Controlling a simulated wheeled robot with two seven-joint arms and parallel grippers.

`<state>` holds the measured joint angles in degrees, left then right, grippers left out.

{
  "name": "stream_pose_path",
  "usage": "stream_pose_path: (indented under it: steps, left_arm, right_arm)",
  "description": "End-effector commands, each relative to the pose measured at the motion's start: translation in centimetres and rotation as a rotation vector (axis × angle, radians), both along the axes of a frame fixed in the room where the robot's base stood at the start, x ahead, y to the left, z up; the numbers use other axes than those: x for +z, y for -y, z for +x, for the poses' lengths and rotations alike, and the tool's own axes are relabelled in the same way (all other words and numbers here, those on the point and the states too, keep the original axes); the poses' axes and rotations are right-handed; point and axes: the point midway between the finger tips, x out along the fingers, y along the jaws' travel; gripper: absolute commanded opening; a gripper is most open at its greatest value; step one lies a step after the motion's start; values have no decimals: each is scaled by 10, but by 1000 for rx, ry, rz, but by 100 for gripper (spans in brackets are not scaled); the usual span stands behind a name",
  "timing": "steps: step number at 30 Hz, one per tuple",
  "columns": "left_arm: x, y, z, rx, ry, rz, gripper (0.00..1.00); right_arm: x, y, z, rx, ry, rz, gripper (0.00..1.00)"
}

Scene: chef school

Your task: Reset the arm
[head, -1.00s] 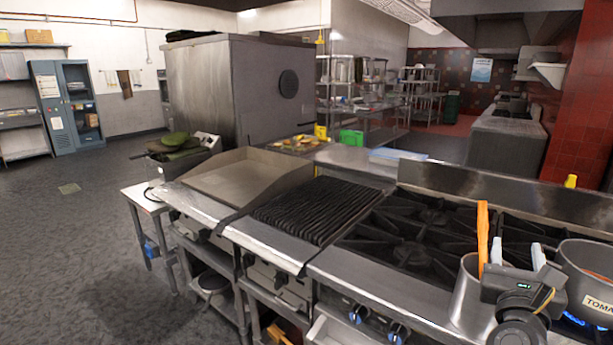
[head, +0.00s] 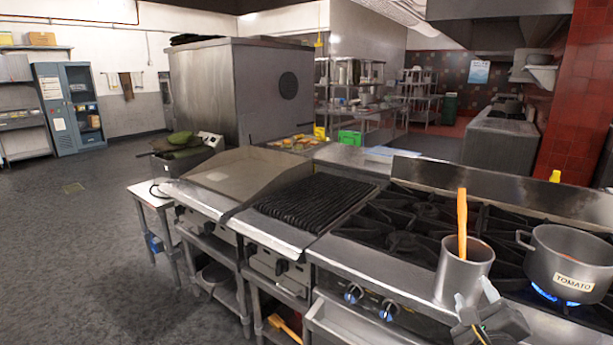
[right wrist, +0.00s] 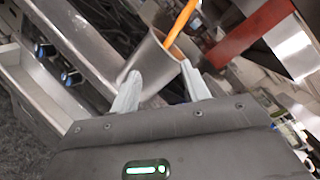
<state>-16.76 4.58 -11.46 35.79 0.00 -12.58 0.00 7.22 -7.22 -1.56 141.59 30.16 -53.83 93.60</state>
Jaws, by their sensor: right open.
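My right gripper (head: 474,297) is low in the head view, in front of the steel container (head: 465,272) at the stove's front edge. An orange-handled utensil (head: 462,225) stands in that container. The steel container (right wrist: 150,52) and the orange handle (right wrist: 182,22) show just beyond the fingertips. My left gripper is not in view.
A pot labelled TOMATO (head: 568,264) stands over a blue flame right of the container. Black burner grates (head: 400,225), a ribbed grill (head: 313,204) and a flat griddle (head: 235,174) line the counter. Open floor (head: 75,240) lies at left.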

Motion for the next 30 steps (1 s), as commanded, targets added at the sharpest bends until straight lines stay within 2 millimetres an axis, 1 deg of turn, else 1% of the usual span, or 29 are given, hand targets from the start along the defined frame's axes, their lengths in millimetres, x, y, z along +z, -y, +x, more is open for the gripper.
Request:
stream_pose_path:
  steps: [1,2,5,6,8,9,11,12,14,15,17,18,20,21,23,24,27,29,30]
  left_arm:
    - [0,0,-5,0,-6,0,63]
    - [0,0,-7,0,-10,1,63]
    - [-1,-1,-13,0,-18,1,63]
    - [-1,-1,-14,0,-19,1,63]
    - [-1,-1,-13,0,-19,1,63]
    - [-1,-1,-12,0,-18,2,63]
    - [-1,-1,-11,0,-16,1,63]
    - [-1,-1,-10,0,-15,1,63]
    - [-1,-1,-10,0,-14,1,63]
    - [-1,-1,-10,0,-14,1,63]
    - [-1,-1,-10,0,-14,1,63]
    - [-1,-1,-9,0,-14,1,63]
    - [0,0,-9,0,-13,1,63]
    - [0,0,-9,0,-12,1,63]
    - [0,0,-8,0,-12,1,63]
    - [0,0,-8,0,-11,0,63]
    - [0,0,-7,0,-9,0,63]
    - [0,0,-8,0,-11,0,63]
    - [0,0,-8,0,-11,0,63]
  right_arm:
    - [-19,-6,-4,33,-79,-98,46]
    - [-31,-10,-7,58,-129,-165,46]
    - [-75,-25,-22,173,-312,-428,46]
    - [-98,-33,-32,241,-399,-556,46]
    - [-137,-44,-54,372,-534,-772,46]
    - [-162,-51,-71,473,-617,-921,46]
    - [-194,-59,-98,628,-715,-1120,46]
    - [-212,-63,-115,729,-764,-1237,46]
    - [-236,-68,-141,874,-819,-1385,46]
    - [-249,-70,-158,967,-843,-1473,46]
    - [-266,-73,-183,1106,-868,-1593,46]
    - [-276,-74,-198,1194,-878,-1663,46]
    - [-288,-75,-221,1327,-880,-1760,46]
    - [-296,-76,-237,1415,-878,-1818,46]
    - [-305,-76,-259,1546,-863,-1898,46]
    - [-311,-75,-274,1637,-847,-1948,46]
    - [-346,-78,-261,1641,-850,-1935,46]
    - [-367,-78,-257,1647,-852,-1930,46]
    - [-382,-78,-255,1655,-855,-1926,46]
